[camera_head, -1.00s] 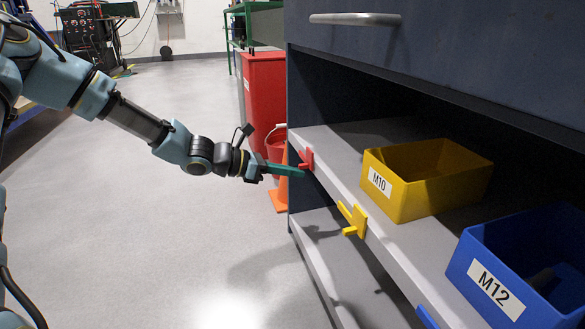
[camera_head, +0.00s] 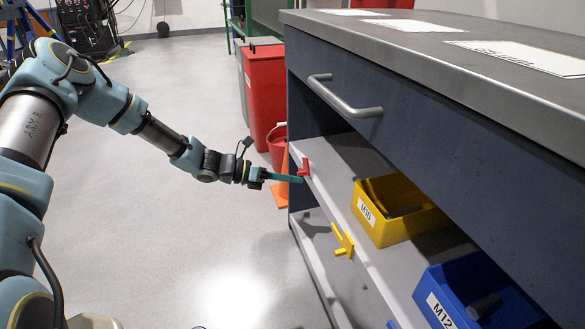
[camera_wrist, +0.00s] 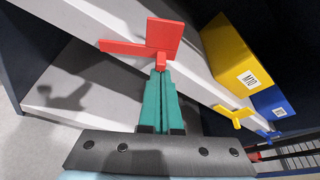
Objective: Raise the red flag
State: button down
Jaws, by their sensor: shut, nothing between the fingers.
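The red flag (camera_head: 304,167) is mounted on the front edge of the grey shelf, at its far end. My gripper (camera_head: 301,180) is shut and empty, with its green fingertips right at the red flag's lower part. In the wrist view, the red flag (camera_wrist: 166,36) shows a squarish plate with a thin bar reaching left. The shut fingertips (camera_wrist: 160,71) meet the small red block below the plate. I cannot tell whether they touch it or stop just short.
A yellow flag (camera_head: 342,241) sits nearer on the same shelf edge. A yellow M10 bin (camera_head: 364,213) and a blue M12 bin (camera_head: 439,313) stand on the shelf. A drawer handle (camera_head: 345,100) juts out above.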

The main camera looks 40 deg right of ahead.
aim_at(305, 162)
jog(key=n+p, duration=0.1)
jog(key=r+g+p, duration=0.1)
jog(key=w+r+n+p, duration=0.1)
jog(key=p, duration=0.1)
jog(key=shift+d+r+n, duration=0.15)
jog(key=shift+d+n, duration=0.1)
jog(key=shift+n, duration=0.05)
jog(key=n, duration=0.1)
jog(key=w+r+n+g, duration=0.1)
jog(key=n, duration=0.1)
jog(key=w+n+g, duration=0.1)
jog(key=shift+w+d+r+n+h+p, duration=0.15)
jog(key=shift+d+r+n+h+p, duration=0.15)
jog(key=shift+d+p, duration=0.1)
jog(key=f+v, duration=0.1)
jog(key=v, duration=0.9)
jog(key=shift+w+a+r+p, duration=0.25)
jog(key=shift+w+r+p, duration=0.1)
jog(key=shift+r, duration=0.1)
